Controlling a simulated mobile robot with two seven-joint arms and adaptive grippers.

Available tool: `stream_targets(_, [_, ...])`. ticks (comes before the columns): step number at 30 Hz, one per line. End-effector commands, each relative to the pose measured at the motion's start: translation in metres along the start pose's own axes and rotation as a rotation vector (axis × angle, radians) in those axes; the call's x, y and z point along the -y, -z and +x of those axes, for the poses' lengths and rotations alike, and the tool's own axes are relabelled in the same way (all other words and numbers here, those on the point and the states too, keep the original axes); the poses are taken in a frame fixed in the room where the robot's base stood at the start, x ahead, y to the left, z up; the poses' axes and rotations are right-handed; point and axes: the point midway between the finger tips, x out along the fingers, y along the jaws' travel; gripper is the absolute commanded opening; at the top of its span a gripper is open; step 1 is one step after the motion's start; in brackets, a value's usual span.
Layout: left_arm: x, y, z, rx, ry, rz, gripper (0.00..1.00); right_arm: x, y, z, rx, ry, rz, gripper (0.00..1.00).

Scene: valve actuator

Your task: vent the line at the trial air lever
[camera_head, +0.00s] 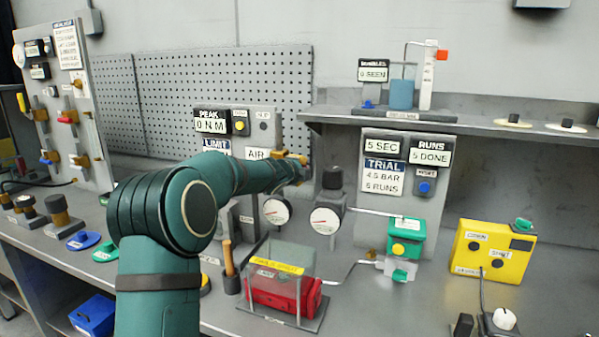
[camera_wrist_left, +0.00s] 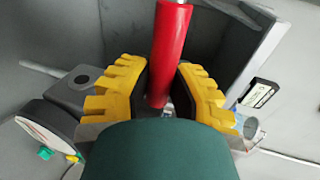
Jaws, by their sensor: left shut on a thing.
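My left gripper (camera_head: 295,165) reaches in front of the grey panel near a white AIR label (camera_head: 257,153). In the left wrist view its yellow ribbed fingers (camera_wrist_left: 160,88) are shut on a red lever handle (camera_wrist_left: 172,40), one finger on each side. The handle rises out of the top of that view on a bare metal rod. In the head view my arm and gripper hide the red handle. The TRIAL board (camera_head: 385,176) reads 4.5 BAR and 6 RUNS; RUNS (camera_head: 431,153) reads 5 DONE. My right gripper is not in view.
Two round gauges (camera_head: 325,220) stand below my gripper. A clear guard with a yellow strip (camera_head: 277,267) covers a red actuator (camera_head: 283,296). A green-and-white unit (camera_head: 404,240) and a yellow box (camera_head: 493,250) stand to the right. A shelf (camera_head: 470,122) overhangs the bench.

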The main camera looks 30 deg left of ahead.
Motion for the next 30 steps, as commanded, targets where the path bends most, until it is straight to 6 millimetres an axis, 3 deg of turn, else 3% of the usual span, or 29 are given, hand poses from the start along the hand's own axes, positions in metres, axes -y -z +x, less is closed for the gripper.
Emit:
stream_targets(5, [-0.003, 0.000, 0.001, 0.001, -0.007, 0.002, 0.00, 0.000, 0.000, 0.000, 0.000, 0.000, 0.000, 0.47])
stream_targets(6, [-0.003, 0.000, 0.001, 0.001, -0.007, 0.002, 0.31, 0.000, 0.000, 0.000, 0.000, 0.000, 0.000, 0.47])
stream_targets(8, [-0.003, 0.000, 0.001, 0.001, -0.007, 0.001, 0.52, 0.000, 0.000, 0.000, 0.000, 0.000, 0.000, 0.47])
stream_targets(20, [0.000, 0.001, -0.004, 0.000, -0.002, 0.000, 0.52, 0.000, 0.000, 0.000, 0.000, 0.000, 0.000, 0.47])
stream_targets(25, [0.001, 0.001, -0.026, -0.001, -0.002, 0.001, 0.52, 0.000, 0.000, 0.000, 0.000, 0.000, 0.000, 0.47])
stream_targets(30, [0.000, 0.001, -0.061, -0.001, -0.001, -0.002, 0.52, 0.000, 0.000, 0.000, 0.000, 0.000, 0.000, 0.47])
